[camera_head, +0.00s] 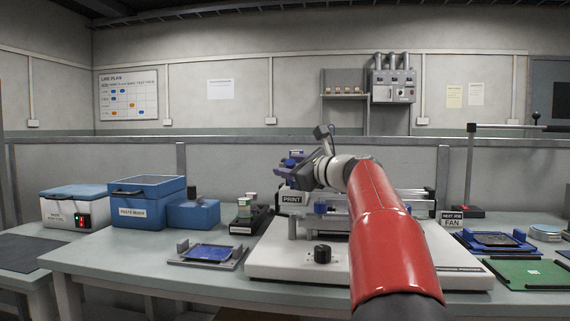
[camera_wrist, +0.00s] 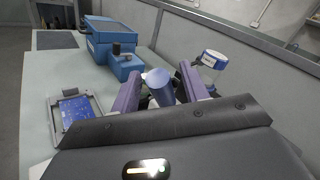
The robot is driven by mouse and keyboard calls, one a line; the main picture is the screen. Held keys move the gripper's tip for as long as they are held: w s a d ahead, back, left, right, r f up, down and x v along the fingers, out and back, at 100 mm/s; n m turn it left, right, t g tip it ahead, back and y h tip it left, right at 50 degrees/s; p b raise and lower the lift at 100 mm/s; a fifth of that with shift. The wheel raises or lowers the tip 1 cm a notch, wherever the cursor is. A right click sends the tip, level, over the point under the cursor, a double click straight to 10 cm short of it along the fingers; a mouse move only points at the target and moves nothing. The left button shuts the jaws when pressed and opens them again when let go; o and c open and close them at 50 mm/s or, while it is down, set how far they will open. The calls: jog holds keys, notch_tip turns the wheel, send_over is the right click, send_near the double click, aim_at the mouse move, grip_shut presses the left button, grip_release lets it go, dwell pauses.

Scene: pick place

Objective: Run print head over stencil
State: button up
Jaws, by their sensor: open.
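The stencil printer (camera_head: 270,262) is a pale machine with a PRINT label (camera_head: 291,199) and metal rails at its back right. My gripper (camera_head: 288,164) is above its left part, near the label. In the wrist view my gripper (camera_wrist: 158,88) is open, with its two purple fingers on either side of a blue-grey round-ended handle (camera_wrist: 158,82). The handle appears to belong to the print head; its base is hidden. I cannot tell whether the fingers touch it. My arm hides much of the printer's middle, and the stencil is not clearly visible.
A grey fixture with a blue board (camera_head: 208,253) lies left of the printer. A blue paste mixer (camera_head: 148,203) and a smaller blue box (camera_head: 193,213) stand behind it. At right are a blue tray (camera_head: 492,241) and a green board (camera_head: 530,273). Bare bench lies front left.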

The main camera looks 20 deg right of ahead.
jog(key=shift+x, duration=1)
jog(key=shift+c, duration=0.5)
grip_shut()
